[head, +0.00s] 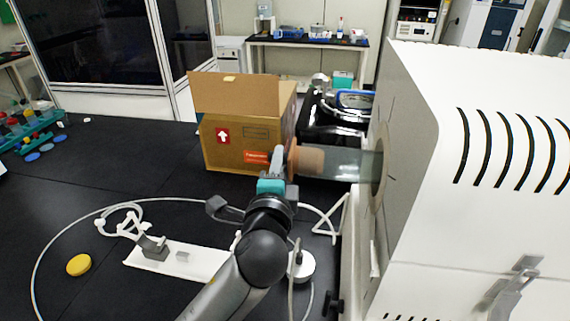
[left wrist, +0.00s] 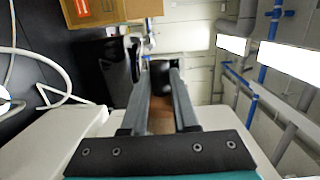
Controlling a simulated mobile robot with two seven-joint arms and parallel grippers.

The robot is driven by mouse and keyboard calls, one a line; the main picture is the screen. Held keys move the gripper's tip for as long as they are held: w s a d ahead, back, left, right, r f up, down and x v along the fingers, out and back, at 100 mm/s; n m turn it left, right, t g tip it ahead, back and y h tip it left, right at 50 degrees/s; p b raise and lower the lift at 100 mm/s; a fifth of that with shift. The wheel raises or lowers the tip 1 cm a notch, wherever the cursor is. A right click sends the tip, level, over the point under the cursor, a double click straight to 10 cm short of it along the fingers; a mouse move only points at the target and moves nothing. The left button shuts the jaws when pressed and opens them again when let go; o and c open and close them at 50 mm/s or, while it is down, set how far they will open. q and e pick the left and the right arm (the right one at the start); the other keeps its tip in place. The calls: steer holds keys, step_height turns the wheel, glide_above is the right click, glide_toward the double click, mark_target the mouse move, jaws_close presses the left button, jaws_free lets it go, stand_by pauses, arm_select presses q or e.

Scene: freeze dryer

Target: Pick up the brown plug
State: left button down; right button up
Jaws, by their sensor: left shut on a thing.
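The brown plug (head: 309,160) sits at the left end of a clear glass cylinder (head: 350,164) that sticks out of the white machine. My left gripper (head: 284,158) is at the plug's outer end and shut on it. In the left wrist view, the brown plug (left wrist: 160,116) shows between the two grey fingers of my left gripper (left wrist: 163,72), with a dark round shape at the fingertips. The fingers hide part of the plug. I cannot tell whether the plug is still seated in the cylinder. My right gripper is not in view.
The white machine (head: 470,230) fills the right side. An open cardboard box (head: 230,150) stands just behind my left gripper. A white plate with small fittings (head: 175,259), loose tubing and a yellow disc (head: 79,264) lie on the black bench. A test-tube rack (head: 30,130) is far left.

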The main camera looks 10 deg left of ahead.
arm_select(q)
steer(key=a+b, duration=0.1)
steer(key=a, duration=1.6)
steer(key=shift+a+b, duration=0.2)
steer(key=shift+b, duration=0.1)
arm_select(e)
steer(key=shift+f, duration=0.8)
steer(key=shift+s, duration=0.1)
